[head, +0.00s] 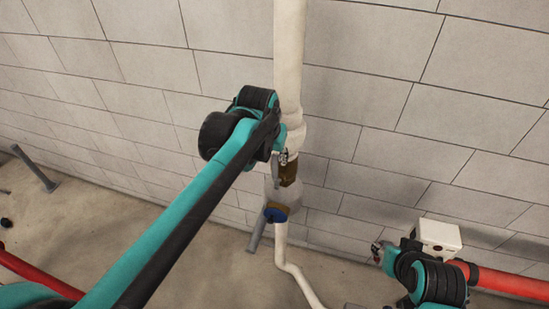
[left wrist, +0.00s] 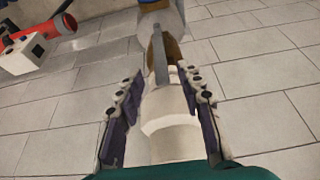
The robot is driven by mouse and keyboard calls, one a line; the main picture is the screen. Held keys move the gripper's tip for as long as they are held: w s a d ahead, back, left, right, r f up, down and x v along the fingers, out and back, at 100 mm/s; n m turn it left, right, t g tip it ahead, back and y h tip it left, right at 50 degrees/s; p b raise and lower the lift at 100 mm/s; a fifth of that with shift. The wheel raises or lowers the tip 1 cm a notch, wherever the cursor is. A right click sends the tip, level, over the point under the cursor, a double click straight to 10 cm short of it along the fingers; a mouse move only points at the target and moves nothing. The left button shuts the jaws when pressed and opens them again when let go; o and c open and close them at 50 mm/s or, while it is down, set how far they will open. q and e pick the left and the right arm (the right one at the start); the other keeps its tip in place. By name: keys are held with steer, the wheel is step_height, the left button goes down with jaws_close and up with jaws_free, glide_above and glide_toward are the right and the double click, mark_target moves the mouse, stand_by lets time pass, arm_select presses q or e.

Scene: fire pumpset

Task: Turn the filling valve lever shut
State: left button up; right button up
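A white vertical pipe (head: 289,60) runs down the block wall and carries a brown and grey valve (head: 289,172). In the left wrist view, a thin grey bar (left wrist: 160,57), which looks like the lever, stands in front of the brown valve body (left wrist: 173,48). It lies roughly along the pipe. My left gripper (head: 284,157) is at the pipe by the valve. In the left wrist view its fingers (left wrist: 161,78) are spread on either side of the pipe, with the bar between or just beyond the tips. My right gripper (head: 379,252) is low at the right, apart from the valve; its fingers are too small to judge.
Below the valve are a blue part (head: 276,213) and a grey stub (head: 256,236). A white box (head: 437,237) and a red pipe (head: 505,284) are at the right, near my right arm. Another red pipe (head: 38,271) is at the lower left. Bare floor lies between.

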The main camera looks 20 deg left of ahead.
mark_target(274, 161)
arm_select(q)
steer(key=x, duration=0.4)
steer(key=shift+w+a, duration=0.1)
steer(key=shift+w, duration=0.05)
steer(key=shift+w+f, duration=0.1)
steer(key=shift+f, duration=0.4)
jaws_close()
